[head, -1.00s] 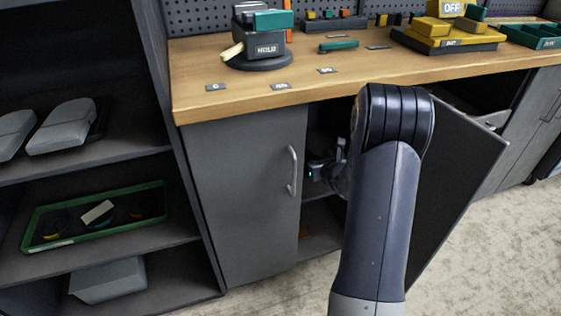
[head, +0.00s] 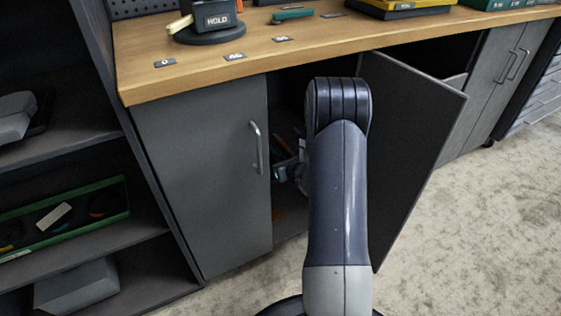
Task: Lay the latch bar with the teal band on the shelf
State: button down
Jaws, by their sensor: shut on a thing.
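My gripper (head: 287,172) is inside the open cabinet under the workbench, just right of the closed door's handle. It is shut, but what it holds is too small and dark to make out; my arm hides part of it. A thin dark piece with teal and orange hints (head: 282,146) shows just above the gripper; I cannot tell if it is held. I cannot clearly pick out a latch bar with a teal band. The cabinet interior (head: 288,215) is dark and its shelf is mostly hidden. The left rack has shelves (head: 100,235).
The right cabinet door (head: 420,120) stands open beside my arm. The closed left door (head: 200,170) has a vertical handle (head: 257,147). On the worktop (head: 210,65) are a HOLD block (head: 214,15) and a teal piece (head: 292,15). A green-rimmed tray (head: 65,203) sits in the rack.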

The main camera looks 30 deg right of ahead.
jog(key=shift+f, duration=0.15)
jog(key=c, duration=1.4)
grip_release()
jog(key=shift+s+r, duration=0.15)
jog(key=shift+r, duration=0.15)
jog(key=p+v, duration=0.3)
jog(key=v, duration=0.8)
jog(key=shift+s, duration=0.35)
jog(key=shift+o, duration=0.2)
jog(key=shift+r, duration=0.1)
